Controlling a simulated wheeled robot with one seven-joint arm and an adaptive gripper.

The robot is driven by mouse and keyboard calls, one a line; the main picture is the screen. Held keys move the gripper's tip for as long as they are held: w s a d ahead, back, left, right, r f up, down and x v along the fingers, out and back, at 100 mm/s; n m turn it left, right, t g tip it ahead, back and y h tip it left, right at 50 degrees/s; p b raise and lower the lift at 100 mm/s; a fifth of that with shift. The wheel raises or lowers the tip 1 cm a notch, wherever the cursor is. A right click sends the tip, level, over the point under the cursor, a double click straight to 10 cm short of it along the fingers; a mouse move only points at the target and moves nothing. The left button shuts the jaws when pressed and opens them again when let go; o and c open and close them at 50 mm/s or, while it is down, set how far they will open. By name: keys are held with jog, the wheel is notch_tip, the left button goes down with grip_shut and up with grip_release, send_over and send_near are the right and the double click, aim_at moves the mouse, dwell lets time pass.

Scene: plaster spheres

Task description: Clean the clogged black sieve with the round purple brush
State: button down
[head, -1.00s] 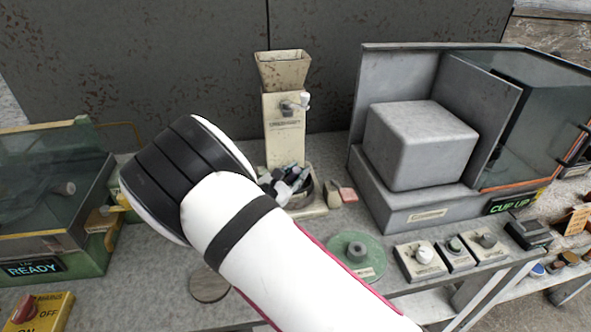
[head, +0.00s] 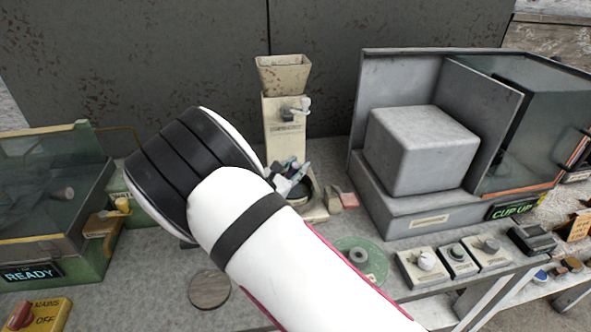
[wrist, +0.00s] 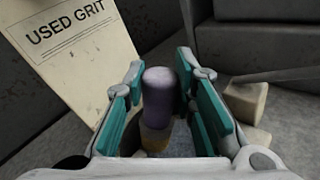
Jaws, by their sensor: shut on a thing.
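My gripper (head: 290,180) is at the foot of the cream hopper tower, mostly behind my own arm in the head view. In the wrist view its teal-padded fingers (wrist: 163,105) are shut on the purple brush (wrist: 160,92), a rounded purple cylinder with a yellowish-brown part below it. The brush's lower end is hidden by the gripper body. A dark round rim (head: 311,189), perhaps the black sieve, shows just right of and below the gripper in the head view. I cannot tell whether the brush touches it or whether its mesh is clogged.
The cream tower (head: 284,130) stands behind the gripper; a "USED GRIT" panel (wrist: 75,50) is close in the wrist view. Small blocks (head: 344,199) lie to the right. A large grey machine (head: 420,150) blocks the right. A green disc (head: 372,250) and wooden disc (head: 210,290) lie in front.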

jog(key=shift+r, duration=0.9)
jog(key=shift+r+p, duration=1)
jog(key=shift+r, duration=1.05)
